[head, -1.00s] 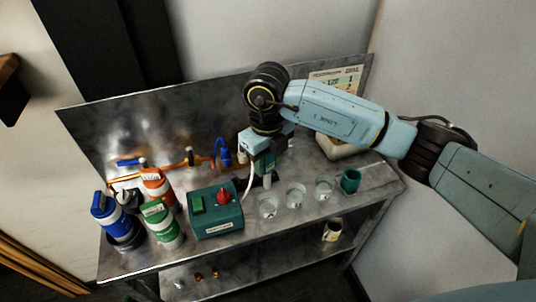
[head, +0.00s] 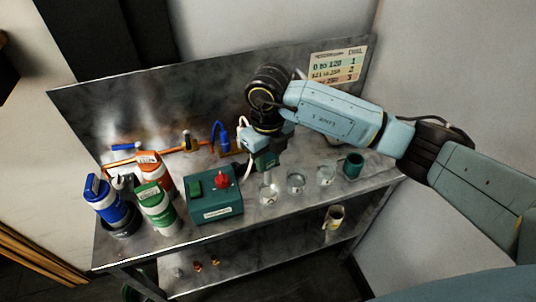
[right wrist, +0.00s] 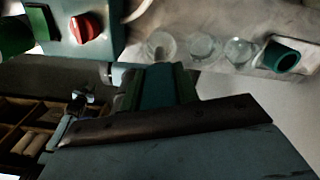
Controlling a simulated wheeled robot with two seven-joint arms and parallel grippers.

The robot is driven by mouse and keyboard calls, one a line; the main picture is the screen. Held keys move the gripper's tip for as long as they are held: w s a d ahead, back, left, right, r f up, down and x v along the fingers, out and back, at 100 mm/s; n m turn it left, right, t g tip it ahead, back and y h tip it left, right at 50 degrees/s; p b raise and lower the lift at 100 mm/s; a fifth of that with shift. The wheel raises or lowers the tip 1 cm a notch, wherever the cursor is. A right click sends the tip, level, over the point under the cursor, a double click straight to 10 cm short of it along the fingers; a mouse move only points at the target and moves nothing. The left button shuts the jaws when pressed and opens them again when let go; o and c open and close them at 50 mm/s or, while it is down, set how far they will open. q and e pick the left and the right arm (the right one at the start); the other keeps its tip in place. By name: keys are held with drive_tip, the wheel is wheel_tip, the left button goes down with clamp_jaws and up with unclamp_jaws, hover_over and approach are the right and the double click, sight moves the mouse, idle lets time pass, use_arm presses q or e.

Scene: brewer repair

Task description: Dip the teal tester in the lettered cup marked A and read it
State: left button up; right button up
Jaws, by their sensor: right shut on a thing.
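My right gripper (head: 266,160) is shut on the teal tester (right wrist: 158,85), above the leftmost glass cup (head: 268,195). The tester's pale tip (head: 267,178) points down at this cup's mouth; I cannot tell whether it touches liquid. Two more clear cups, the middle one (head: 296,184) and the right one (head: 326,176), stand in a row to the right. The cups carry small letters that I cannot read surely. No reading on the tester is visible. The right wrist view also shows the leftmost cup (right wrist: 160,46) just beyond the tester. My left gripper is out of view.
A teal box (head: 215,205) with a red knob (head: 222,181) stands left of the cups. Blue (head: 107,203), green (head: 156,208) and orange (head: 153,170) bottles stand left. A dial chart (head: 338,66) is on the back panel.

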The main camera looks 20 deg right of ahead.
sight(268, 171)
drive_tip(key=shift+f+b, duration=1.9)
drive_tip(key=shift+f, duration=0.8)
drive_tip(key=shift+r, duration=0.2)
drive_tip(key=shift+r+p, duration=2.75)
drive_tip(key=shift+r, duration=1.35)
